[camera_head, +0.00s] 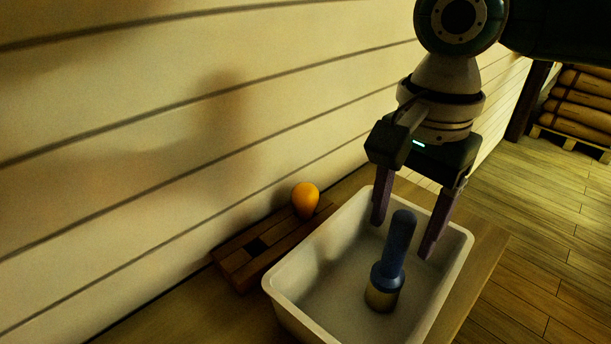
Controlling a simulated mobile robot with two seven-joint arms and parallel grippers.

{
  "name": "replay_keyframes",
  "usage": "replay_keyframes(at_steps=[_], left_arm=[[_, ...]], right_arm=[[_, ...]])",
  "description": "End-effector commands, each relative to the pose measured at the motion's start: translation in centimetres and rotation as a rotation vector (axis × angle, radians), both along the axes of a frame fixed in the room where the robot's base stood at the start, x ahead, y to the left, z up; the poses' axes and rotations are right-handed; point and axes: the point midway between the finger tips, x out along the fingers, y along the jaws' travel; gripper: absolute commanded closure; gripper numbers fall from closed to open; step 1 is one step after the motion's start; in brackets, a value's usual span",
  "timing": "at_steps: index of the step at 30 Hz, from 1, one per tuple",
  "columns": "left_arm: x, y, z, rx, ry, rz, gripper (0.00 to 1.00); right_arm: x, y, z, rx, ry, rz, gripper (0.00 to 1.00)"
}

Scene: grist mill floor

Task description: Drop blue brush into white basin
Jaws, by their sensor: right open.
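The blue brush (396,258) is inside the white basin (287,305). It stands roughly upright with a slight tilt, its blue handle up and its tan bristle end down toward the basin floor. My right gripper (405,240) is above the basin, pointing down. Its two dark fingers are spread apart, with the brush handle's top showing between them and a gap on both sides. Whether the bristles touch the basin floor is hard to tell. My left gripper is not in view.
The basin stands on a wooden table (488,262) against a pale plank wall (130,130). Left of the basin is a slatted wooden rack (243,262) with an orange rounded object (305,198) on it. Stacked sacks (582,105) lie on a pallet at the far right.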

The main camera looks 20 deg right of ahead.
Motion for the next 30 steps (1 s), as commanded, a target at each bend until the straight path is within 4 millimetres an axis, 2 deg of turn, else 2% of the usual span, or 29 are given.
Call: replay_keyframes(at_steps=[8,11,21,25,30], left_arm=[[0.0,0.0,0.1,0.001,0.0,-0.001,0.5],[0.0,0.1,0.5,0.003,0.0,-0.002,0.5],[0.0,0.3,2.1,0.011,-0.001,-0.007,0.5],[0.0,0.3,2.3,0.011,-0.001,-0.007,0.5],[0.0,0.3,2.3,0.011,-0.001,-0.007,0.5]], right_arm=[[0.0,0.0,0.3,0.001,0.0,0.0,0.31],[0.0,0.0,1.6,0.001,-0.002,0.0,0.31],[0.0,0.0,8.2,0.001,-0.003,0.0,0.31],[0.0,0.0,9.5,0.001,-0.002,0.0,0.31],[-0.1,0.0,10.0,0.0,0.0,0.001,0.31]])
